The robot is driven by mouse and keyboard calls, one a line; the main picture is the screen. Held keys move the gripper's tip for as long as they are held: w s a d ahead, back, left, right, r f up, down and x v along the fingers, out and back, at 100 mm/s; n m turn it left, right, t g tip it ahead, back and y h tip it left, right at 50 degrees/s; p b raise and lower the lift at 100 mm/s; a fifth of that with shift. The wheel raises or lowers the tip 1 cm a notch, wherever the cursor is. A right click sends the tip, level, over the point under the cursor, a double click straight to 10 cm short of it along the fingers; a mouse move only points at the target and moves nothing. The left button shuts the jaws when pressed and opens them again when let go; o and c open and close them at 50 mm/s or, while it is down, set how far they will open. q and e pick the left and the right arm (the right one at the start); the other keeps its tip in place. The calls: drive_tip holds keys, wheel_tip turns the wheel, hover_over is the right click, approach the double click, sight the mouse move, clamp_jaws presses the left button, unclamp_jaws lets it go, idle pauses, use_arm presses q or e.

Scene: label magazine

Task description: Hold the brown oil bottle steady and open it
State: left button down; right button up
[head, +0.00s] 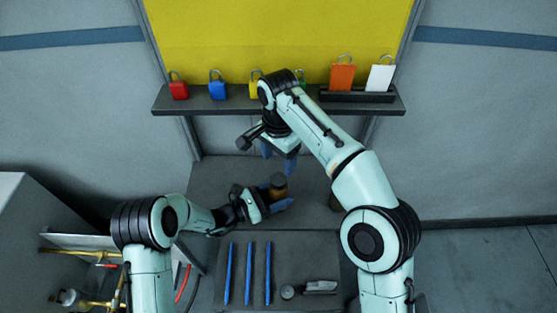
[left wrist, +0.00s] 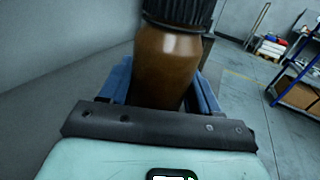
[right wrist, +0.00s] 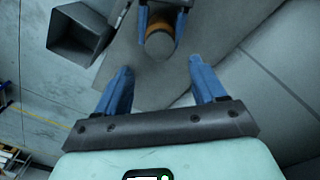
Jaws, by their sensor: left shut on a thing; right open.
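The brown oil bottle (head: 279,191) stands upright over the grey bench, with a dark cap on top. My left gripper (head: 279,197) is shut on its body from the left. In the left wrist view the brown bottle (left wrist: 166,68) sits between the blue fingers, with its black ribbed cap (left wrist: 178,10) on. My right gripper (head: 279,162) is open and empty above the bottle in the head view. In the right wrist view the bottle's cap (right wrist: 159,44) shows beyond the open fingertips (right wrist: 160,66), apart from them. Whether the bottle touches the bench is hidden.
A shelf (head: 210,105) behind holds several padlocks and a rack (head: 355,97) with orange and white tags. A dark mat (head: 285,255) in front carries blue sticks. An open dark box (right wrist: 80,35) shows in the right wrist view. Brass pipes (head: 90,255) lie lower left.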

sight(279, 179)
drive_tip(key=shift+f, duration=3.95)
